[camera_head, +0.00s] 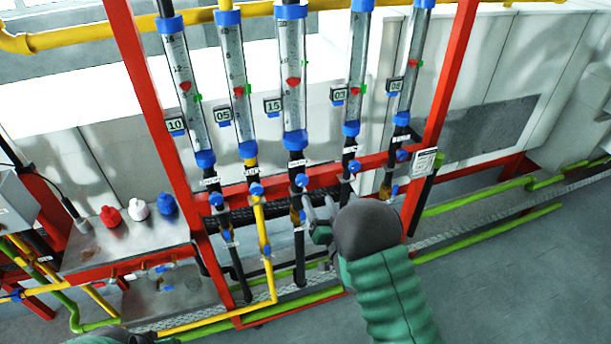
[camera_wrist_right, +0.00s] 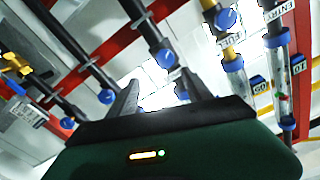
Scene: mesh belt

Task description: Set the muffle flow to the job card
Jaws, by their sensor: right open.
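Several glass flow tubes hang on a red frame with red floats and green markers; the middle tube (camera_head: 292,80) has a 15 tag (camera_head: 273,106). I cannot read which label says muffle. The middle tube's blue valve knob (camera_head: 302,180) sits below it on the red rail. The job card (camera_head: 424,162) hangs at the right post, its text too small to read. My right gripper (camera_head: 318,213) is open and empty, just below and right of that knob. In the right wrist view a blue knob (camera_wrist_right: 166,58) shows just beyond the open fingers (camera_wrist_right: 158,80). My left gripper is out of view.
Neighbouring blue knobs (camera_head: 256,189) (camera_head: 355,166) sit close on both sides along the red rail (camera_head: 325,175). Yellow and black pipes run below. Red, white and blue buttons (camera_head: 138,208) stand on a steel box at the left. Open floor (camera_head: 510,265) lies at the right.

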